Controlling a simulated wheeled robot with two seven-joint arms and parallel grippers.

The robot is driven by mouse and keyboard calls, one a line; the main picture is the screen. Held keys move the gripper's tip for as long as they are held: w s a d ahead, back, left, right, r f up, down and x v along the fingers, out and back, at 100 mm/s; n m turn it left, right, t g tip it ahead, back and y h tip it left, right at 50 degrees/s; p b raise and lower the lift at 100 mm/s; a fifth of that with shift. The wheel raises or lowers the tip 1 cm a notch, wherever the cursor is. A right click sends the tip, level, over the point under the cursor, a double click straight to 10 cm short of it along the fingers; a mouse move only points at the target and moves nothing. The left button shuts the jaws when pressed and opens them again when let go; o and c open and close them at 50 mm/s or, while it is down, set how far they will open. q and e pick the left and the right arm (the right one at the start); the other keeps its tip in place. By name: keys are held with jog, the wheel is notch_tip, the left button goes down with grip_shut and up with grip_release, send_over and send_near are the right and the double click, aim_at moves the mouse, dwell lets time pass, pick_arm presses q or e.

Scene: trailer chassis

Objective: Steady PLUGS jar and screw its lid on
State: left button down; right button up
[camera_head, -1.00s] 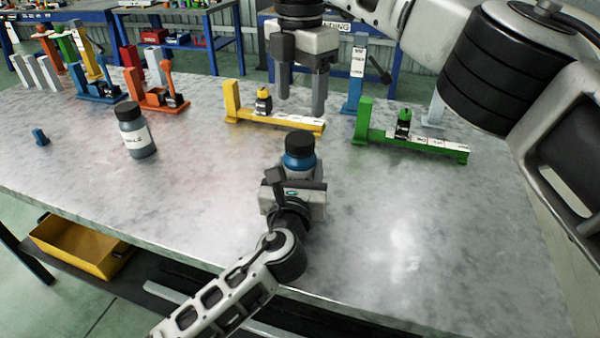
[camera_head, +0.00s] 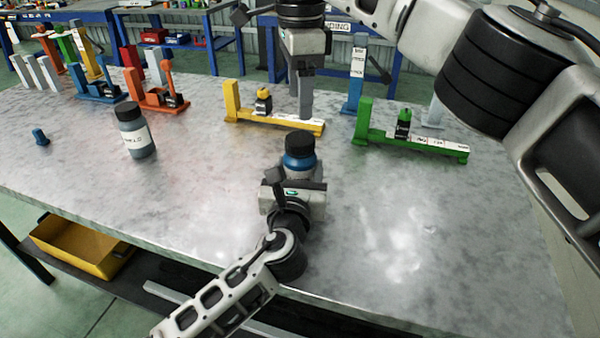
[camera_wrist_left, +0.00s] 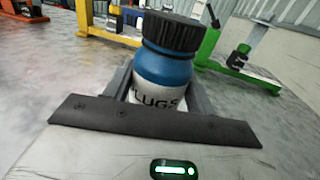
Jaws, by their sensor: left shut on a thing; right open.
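The PLUGS jar (camera_head: 298,163) stands upright on the grey worktop, blue with a white label. Its black lid (camera_head: 299,144) sits on top of it; I cannot tell how tight it is. In the left wrist view the jar (camera_wrist_left: 163,75) shows its label between the fingers, with the ribbed black lid (camera_wrist_left: 172,30) above. My left gripper (camera_head: 297,180) is shut around the jar's lower body from the near side. My right gripper (camera_head: 299,108) is open and empty, pointing down above and just behind the lid, apart from it.
A second jar (camera_head: 136,135) with a black lid stands to the left, near a small blue piece (camera_head: 40,137). A yellow fixture (camera_head: 270,120) and a green fixture (camera_head: 415,143) stand behind. The worktop's right front is clear.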

aim_at(300, 138)
jog(key=n, duration=0.7)
jog(key=shift+n, duration=0.4)
jog(key=shift+f, duration=0.1)
jog(key=shift+f, duration=3.9)
